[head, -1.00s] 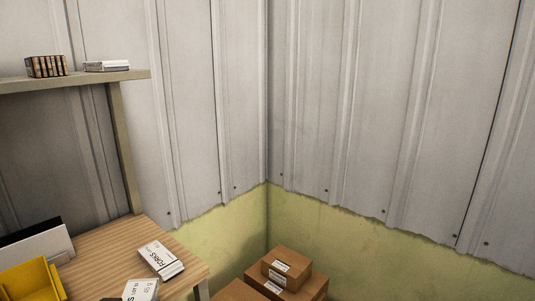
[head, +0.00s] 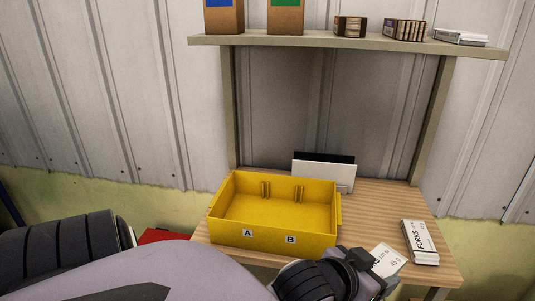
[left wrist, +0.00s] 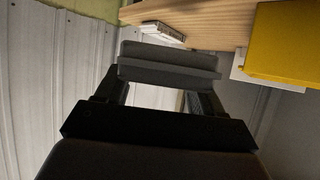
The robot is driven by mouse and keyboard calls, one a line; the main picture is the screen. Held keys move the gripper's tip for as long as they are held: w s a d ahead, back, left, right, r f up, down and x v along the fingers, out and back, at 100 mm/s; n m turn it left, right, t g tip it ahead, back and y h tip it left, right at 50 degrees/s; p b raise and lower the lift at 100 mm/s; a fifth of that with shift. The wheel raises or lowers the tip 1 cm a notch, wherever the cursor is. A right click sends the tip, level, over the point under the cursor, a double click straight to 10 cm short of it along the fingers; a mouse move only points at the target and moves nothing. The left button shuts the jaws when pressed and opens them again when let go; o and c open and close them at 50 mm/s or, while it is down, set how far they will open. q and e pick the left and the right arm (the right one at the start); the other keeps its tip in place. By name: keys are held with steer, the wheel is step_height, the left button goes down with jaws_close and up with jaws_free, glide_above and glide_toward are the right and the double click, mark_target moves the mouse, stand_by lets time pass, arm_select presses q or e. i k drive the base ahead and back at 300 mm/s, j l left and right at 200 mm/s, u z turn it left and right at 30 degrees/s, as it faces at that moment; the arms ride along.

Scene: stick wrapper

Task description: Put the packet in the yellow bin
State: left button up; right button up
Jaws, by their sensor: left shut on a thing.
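The yellow bin (head: 320,226) stands open on the wooden table, with labels A and B on its front; it looks empty. Its yellow wall also shows in the left wrist view (left wrist: 285,42). My left gripper (head: 366,262) is shut on a white packet (head: 389,261) with dark print, near the table's front edge, to the right of the bin and apart from it. The gripper's fingers (left wrist: 168,68) fill the middle of the left wrist view, where the held packet cannot be made out clearly. My right gripper is not in view.
A white FORKS packet (head: 419,242) lies on the table (head: 385,205) at the right. A white panel with a dark top (head: 325,172) stands behind the bin. A shelf (head: 340,43) with boxes runs above. A red thing (head: 162,236) is low at the left.

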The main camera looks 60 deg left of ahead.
mark_target(242, 217)
steer(key=u, duration=1.05)
steer(key=i+j, duration=0.05)
